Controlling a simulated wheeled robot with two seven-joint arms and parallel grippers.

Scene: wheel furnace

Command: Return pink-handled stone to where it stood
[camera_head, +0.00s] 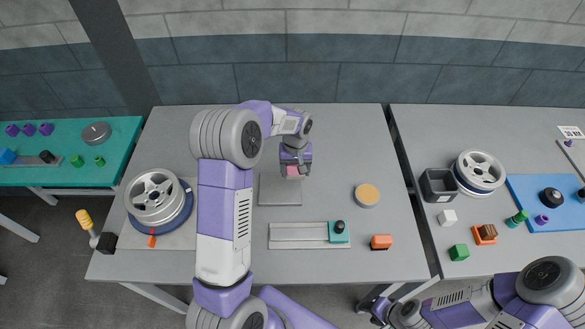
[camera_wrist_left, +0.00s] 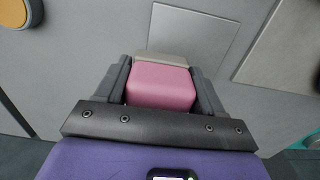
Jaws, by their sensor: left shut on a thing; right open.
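The pink-handled stone is held in my left gripper (camera_head: 294,172). Its pink handle (camera_wrist_left: 162,86) is between the two fingers in the left wrist view, with a pale grey part showing just beyond it. In the head view only a little pink (camera_head: 293,171) shows, at the upper right of a flat grey plate (camera_head: 280,192). I cannot tell whether the stone touches anything below. My right gripper (camera_head: 376,308) is open and empty near the bottom edge, in front of the table.
A wooden-topped round tin (camera_head: 367,194) stands right of the plate. A grey rail (camera_head: 298,234) with a teal block (camera_head: 338,232) and an orange block (camera_head: 381,241) lie in front. A wheel (camera_head: 154,196) sits on a blue turntable at left. The table behind right is clear.

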